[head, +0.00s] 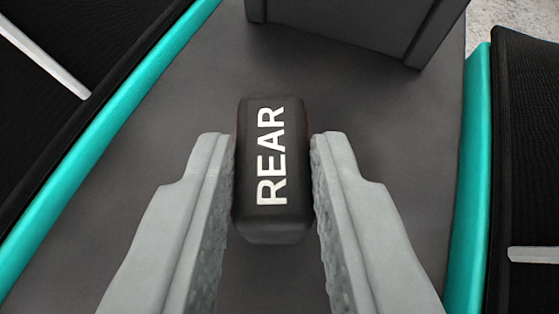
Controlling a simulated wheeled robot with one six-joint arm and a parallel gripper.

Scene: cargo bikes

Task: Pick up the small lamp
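The small lamp (272,165) is a dark, rounded block with the white word "REAR" on its top and a hint of red along its sides. It is in the middle of the head view, over a dark grey surface (150,190). My gripper (273,165) has one grey, textured finger on the left and one on the right of the lamp. Both fingertips are very close to its sides. I cannot tell whether they touch it or whether a thin gap is left. The lamp's underside is hidden.
A dark grey box-like block (355,25) stands just beyond the lamp. Teal-edged black panels rise on the left (105,85) and right (475,180). Bare grey surface lies between the lamp and both panels.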

